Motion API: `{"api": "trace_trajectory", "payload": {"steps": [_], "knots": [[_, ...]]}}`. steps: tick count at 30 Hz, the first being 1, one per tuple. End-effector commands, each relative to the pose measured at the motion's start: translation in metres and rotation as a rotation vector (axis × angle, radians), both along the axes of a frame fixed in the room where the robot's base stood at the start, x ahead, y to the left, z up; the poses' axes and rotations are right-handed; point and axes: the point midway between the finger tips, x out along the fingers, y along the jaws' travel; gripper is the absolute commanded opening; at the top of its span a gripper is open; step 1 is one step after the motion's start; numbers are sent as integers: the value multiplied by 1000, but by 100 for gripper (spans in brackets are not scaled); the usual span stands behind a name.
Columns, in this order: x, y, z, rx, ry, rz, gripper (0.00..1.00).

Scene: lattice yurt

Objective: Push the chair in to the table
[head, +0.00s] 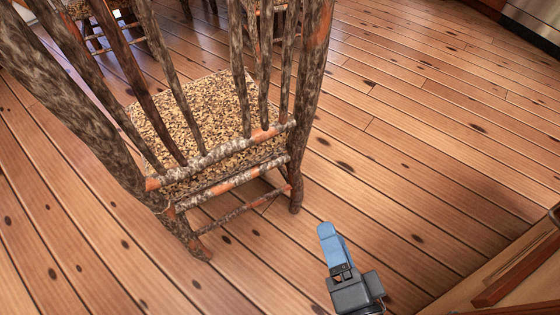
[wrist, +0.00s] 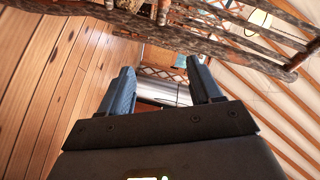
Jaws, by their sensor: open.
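A rustic wooden chair (head: 219,164) with a mottled brown frame and a speckled seat stands on the floor in the head view, its spindled back towards me. My gripper (head: 326,232) is to the right of the chair's near right leg, apart from it, with blue fingers. In the wrist view my gripper (wrist: 158,82) shows its two blue fingers spread, with nothing between them. Part of the chair (wrist: 185,30) crosses the top of the wrist view, beyond the fingers. No table top is clearly visible.
More chair legs and rungs (head: 110,30) show at the top left of the head view. A wooden cabinet edge (head: 505,275) is at the lower right, and a metallic appliance (head: 535,18) is at the upper right. The plank floor (head: 430,130) right of the chair is clear.

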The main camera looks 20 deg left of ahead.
Motion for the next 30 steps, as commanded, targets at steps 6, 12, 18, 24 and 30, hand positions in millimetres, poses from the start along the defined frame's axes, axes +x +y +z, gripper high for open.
{"api": "trace_trajectory", "payload": {"steps": [6,12,18,24,30], "knots": [[22,104,-33,245,124,168,64],[24,151,-33,355,199,248,64],[31,170,-29,374,213,263,64],[53,201,-28,374,212,264,64],[81,237,-31,374,210,261,64]]}}
